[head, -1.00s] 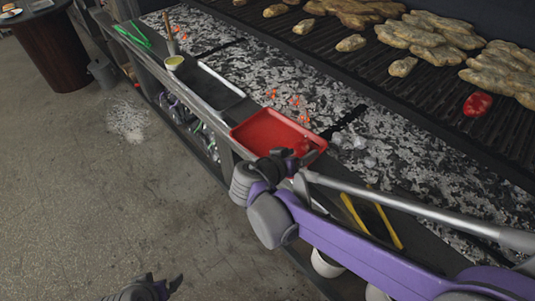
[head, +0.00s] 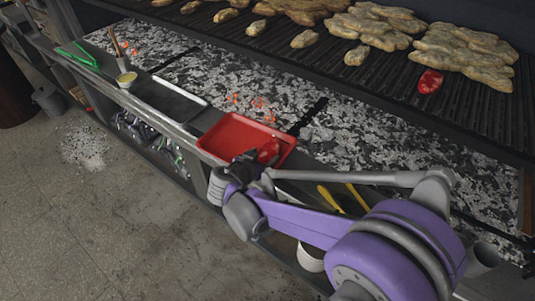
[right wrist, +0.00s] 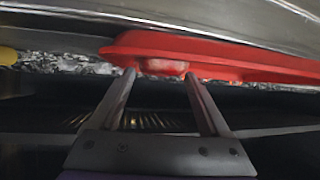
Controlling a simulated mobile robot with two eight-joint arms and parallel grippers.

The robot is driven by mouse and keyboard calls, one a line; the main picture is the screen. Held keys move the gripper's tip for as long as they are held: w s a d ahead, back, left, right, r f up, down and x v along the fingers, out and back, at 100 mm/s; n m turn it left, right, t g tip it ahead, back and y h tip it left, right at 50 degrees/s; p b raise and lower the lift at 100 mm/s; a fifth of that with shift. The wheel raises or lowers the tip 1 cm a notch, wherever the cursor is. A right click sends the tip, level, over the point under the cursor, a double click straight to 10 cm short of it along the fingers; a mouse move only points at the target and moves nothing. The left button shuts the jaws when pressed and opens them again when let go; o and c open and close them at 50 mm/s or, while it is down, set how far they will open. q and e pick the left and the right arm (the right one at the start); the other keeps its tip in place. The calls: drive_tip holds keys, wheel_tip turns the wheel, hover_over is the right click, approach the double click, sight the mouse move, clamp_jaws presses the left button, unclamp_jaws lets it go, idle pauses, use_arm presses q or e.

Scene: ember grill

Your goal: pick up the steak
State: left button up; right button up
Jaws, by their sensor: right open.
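A red tray (head: 222,137) sits on the ledge in front of the grill. A reddish piece of meat, apparently a steak (head: 268,150), lies in it, partly hidden by my right gripper. My right gripper (head: 250,158) is at the tray's near right side. In the right wrist view, the two fingers (right wrist: 160,74) are apart, with the pinkish steak (right wrist: 166,65) and the red tray (right wrist: 225,66) just beyond the tips. I cannot tell whether they touch it. Another bright red piece of meat (head: 430,81) lies on the grill grate (head: 375,85). My left gripper is not in view.
A metal tray (head: 170,98) and a small pot with a brush (head: 126,79) stand left of the red tray. Green tongs (head: 77,56) lie farther left. Yellow-handled tools (head: 331,199) lie right of the tray. Many browned pieces (head: 465,55) cover the grate.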

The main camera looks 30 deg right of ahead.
sight(268, 153)
drive_tip(key=x, duration=0.2)
drive_tip(key=shift+w+d+f, duration=0.15)
drive_tip(key=shift+d, duration=0.05)
drive_tip(key=c, duration=1.2)
drive_tip(key=shift+o, duration=0.2)
